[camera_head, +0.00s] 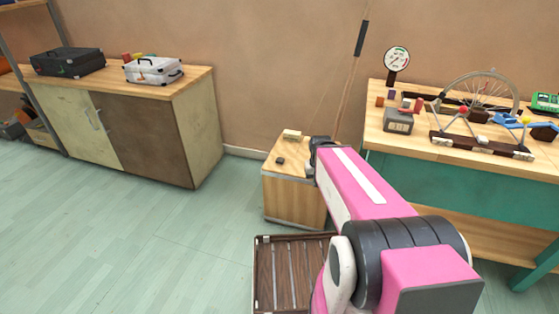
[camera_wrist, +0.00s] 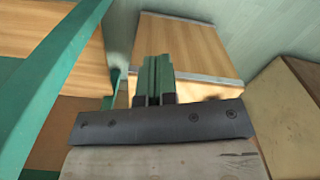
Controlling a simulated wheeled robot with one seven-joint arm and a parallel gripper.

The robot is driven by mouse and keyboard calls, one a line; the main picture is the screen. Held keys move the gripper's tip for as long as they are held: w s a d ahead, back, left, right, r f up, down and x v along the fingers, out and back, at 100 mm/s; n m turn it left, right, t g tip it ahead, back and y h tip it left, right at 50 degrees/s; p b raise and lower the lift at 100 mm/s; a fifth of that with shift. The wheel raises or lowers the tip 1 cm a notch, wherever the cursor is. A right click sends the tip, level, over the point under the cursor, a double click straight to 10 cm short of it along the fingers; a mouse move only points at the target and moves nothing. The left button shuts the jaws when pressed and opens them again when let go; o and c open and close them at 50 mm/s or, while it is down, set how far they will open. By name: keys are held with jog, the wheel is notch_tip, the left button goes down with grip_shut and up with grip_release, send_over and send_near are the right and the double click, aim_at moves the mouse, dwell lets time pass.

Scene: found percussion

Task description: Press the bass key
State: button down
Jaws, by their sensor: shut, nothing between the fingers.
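I cannot pick out with certainty a bass key in either view. A small wooden box (camera_head: 295,201) with pale edging stands on the floor between the cabinet and the workbench. A beige block (camera_head: 292,134) and a small dark piece (camera_head: 280,160) are on its top. My pink arm reaches over the box's right side in the head view and hides part of it; the fingertips are hidden there. In the wrist view my gripper (camera_wrist: 158,62) shows green fingers shut together, with nothing between them. Beyond them is a wooden surface (camera_wrist: 190,42) with metal edges; contact cannot be told.
A slatted dark wooden tray (camera_head: 263,280) lies on the floor, partly behind my arm. The workbench (camera_head: 447,147) at right holds a bicycle wheel (camera_head: 485,84), a gauge (camera_head: 397,58) and a grey box (camera_head: 398,120). A cabinet (camera_head: 150,140) with two cases stands left. Floor between is clear.

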jog(key=shift+w, duration=0.1)
dwell(0.5)
jog(key=t+y, duration=0.7)
send_over(281, 159)
jog(key=shift+r, duration=0.1)
jog(key=shift+f, duration=4.45)
jog(key=shift+f, duration=0.4)
